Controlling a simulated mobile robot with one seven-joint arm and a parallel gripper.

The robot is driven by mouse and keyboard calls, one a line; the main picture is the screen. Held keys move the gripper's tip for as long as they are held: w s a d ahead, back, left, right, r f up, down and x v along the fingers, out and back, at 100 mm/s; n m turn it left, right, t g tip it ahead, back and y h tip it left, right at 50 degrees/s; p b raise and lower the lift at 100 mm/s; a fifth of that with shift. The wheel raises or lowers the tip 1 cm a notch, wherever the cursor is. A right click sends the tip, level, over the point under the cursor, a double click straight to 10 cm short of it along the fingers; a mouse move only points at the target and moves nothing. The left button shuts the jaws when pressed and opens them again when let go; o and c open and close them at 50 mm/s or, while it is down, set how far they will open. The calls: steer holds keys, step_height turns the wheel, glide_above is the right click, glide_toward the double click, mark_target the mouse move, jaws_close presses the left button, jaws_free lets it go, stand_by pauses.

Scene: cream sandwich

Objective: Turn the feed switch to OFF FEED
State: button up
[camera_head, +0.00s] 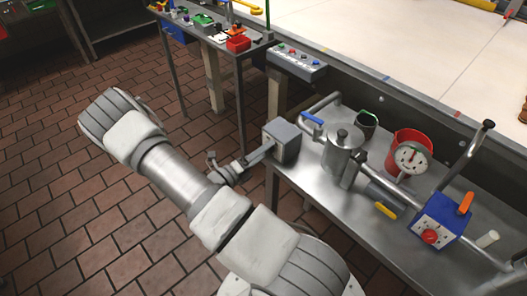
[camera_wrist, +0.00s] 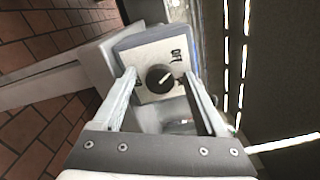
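The feed switch is a black round knob (camera_wrist: 160,78) on a pale plate of a grey box in the wrist view. A white mark on the knob points up and right, toward printed letters that look like "OFF" (camera_wrist: 179,57). Another label at the plate's left is partly hidden by a finger. My gripper (camera_wrist: 159,82) is open, one finger on each side of the knob, with gaps visible between. In the head view the grey switch box (camera_head: 284,140) sits at the steel table's left end. My gripper (camera_head: 258,154) reaches its left face; the knob is hidden there.
The steel table (camera_head: 330,190) holds a metal pot (camera_head: 343,148), a red bucket (camera_head: 407,146), a gauge (camera_head: 412,158) and a blue box with a red knob (camera_head: 437,222). A button panel (camera_head: 297,64) is behind the box. Brick floor (camera_head: 60,190) is open at left.

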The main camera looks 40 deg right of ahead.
steer(key=shift+a, duration=0.1)
steer(key=s+a, duration=0.1)
steer(key=a, duration=1.6)
steer(key=shift+s, duration=0.15)
steer(key=shift+a, duration=0.1)
